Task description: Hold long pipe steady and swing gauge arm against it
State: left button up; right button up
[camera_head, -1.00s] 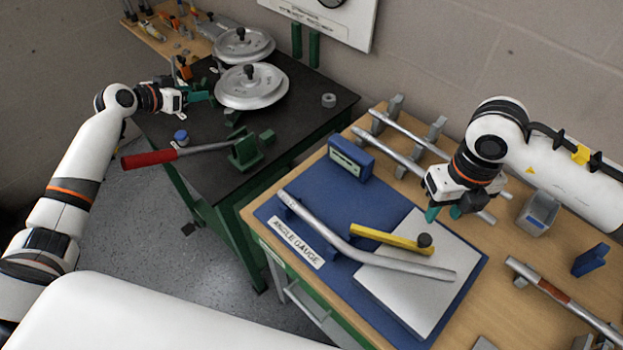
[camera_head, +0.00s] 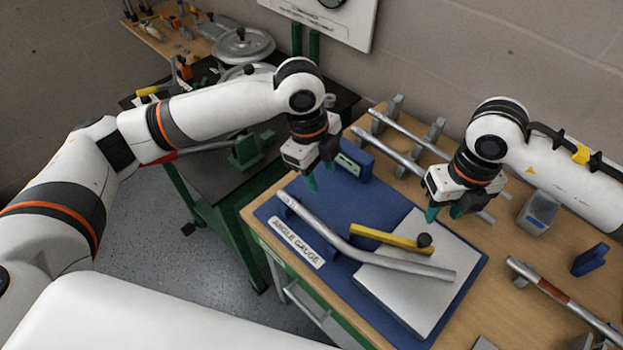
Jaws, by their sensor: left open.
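The long bent grey pipe (camera_head: 375,257) lies across the blue angle gauge mat (camera_head: 277,215) and the pale gauge plate (camera_head: 408,308). The yellow gauge arm (camera_head: 385,237) lies on the plate just behind the pipe, with its dark knob (camera_head: 424,240) at its right end. My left gripper (camera_head: 320,178) points down, open and empty, above the mat's back left part near the pipe's upper left end. My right gripper (camera_head: 444,214) hangs above the back of the plate, behind the knob; its fingers point down and their gap is hard to make out.
A blue box (camera_head: 352,160) stands behind my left gripper, partly hidden. Straight pipes (camera_head: 402,126) rest on grey supports at the back of the wooden bench. A grey bin (camera_head: 538,213), a blue block (camera_head: 591,260) and another pipe (camera_head: 565,300) are at the right.

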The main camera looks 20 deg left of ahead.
aim_at(311, 217)
pick_arm(q)
jog(key=f, duration=0.4)
jog(key=s+f+m+y, duration=0.1)
jog(key=f, duration=0.3)
jog(key=s+a+f+y, duration=0.1)
jog(key=f, duration=0.4)
jog(key=shift+s+m, duration=0.25)
jog(key=shift+m, duration=0.05)
jog(key=shift+r, duration=0.1)
